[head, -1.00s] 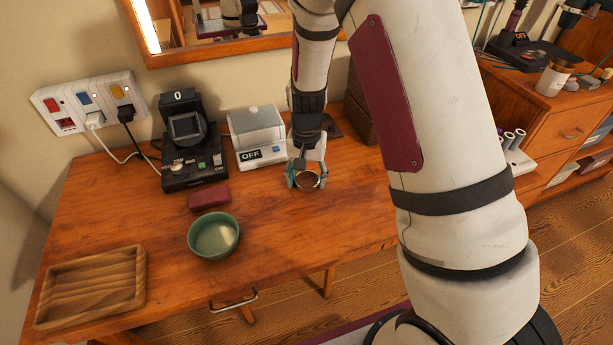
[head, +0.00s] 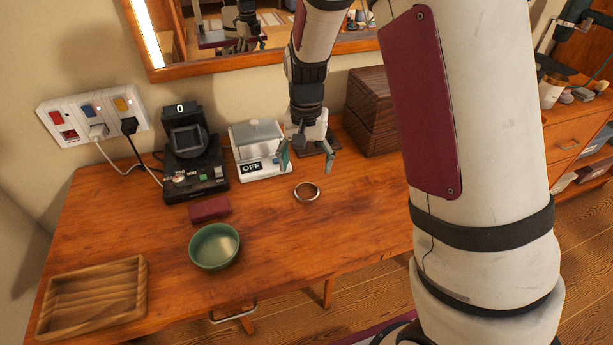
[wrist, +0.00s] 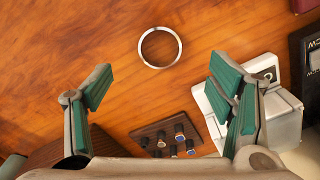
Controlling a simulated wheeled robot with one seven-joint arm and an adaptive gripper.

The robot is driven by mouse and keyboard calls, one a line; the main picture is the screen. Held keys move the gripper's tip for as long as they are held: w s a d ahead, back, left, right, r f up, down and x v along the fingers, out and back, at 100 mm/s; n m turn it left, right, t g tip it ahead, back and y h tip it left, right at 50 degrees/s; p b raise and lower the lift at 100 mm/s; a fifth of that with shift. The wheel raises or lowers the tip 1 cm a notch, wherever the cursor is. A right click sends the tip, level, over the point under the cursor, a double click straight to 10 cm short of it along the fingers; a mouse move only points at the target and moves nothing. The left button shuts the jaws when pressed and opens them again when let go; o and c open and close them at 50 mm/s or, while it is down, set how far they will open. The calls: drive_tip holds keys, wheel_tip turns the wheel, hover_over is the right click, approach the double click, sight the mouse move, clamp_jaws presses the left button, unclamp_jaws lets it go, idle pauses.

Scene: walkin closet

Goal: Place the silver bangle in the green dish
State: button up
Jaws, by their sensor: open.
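The silver bangle (head: 306,201) lies flat on the wooden desk, right of the green dish (head: 214,262). In the wrist view the bangle (wrist: 160,66) lies ahead of the fingertips, between their lines, with bare wood inside its ring. My gripper (head: 308,165) is open and empty, above the desk and just behind the bangle, apart from it. In the wrist view both green finger pads of my gripper (wrist: 165,82) are spread wide. The green dish is a round bowl, upright, and looks empty. It is not seen in the wrist view.
A dark red box (head: 209,209) lies behind the dish. A wooden tray (head: 136,317) sits at the front left. A black device (head: 194,165), a white device marked OFF (head: 262,160) and a dark wooden box (head: 377,115) stand at the back. Desk between bangle and dish is clear.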

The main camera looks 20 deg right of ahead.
drive_tip(key=shift+r, duration=1.55)
